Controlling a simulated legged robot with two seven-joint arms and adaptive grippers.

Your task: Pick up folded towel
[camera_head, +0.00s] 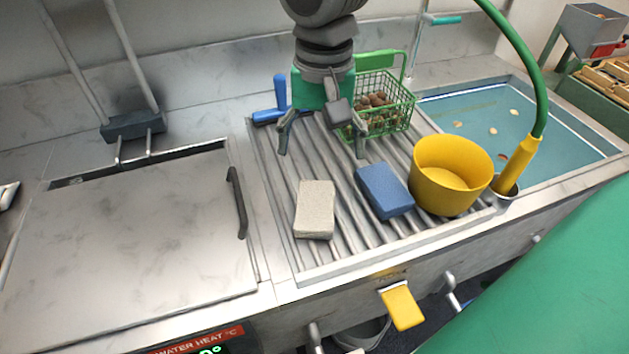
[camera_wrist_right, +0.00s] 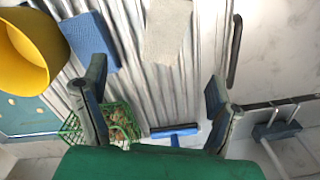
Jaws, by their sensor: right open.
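A pale grey-beige folded towel (camera_head: 315,210) lies flat on the ribbed metal drainboard (camera_head: 345,245). A similar blue folded block (camera_head: 384,190) lies to its right; I cannot tell if it is a towel or a sponge. My right gripper (camera_head: 322,150) is open and empty, pointing down above the back of the drainboard, behind the pale towel and apart from it. In the right wrist view, the pale towel (camera_wrist_right: 167,30) is at the top, beyond the open fingers (camera_wrist_right: 155,85), and the blue block (camera_wrist_right: 89,40) is left of it. My left gripper is not in view.
A green wire basket of chestnuts (camera_head: 378,102) stands close behind the right gripper. A blue-handled scraper (camera_head: 275,108) lies at the back left. A yellow bucket (camera_head: 448,175) stands right of the blue block, near a water basin (camera_head: 480,120). A metal lid with black handle (camera_head: 238,203) is left.

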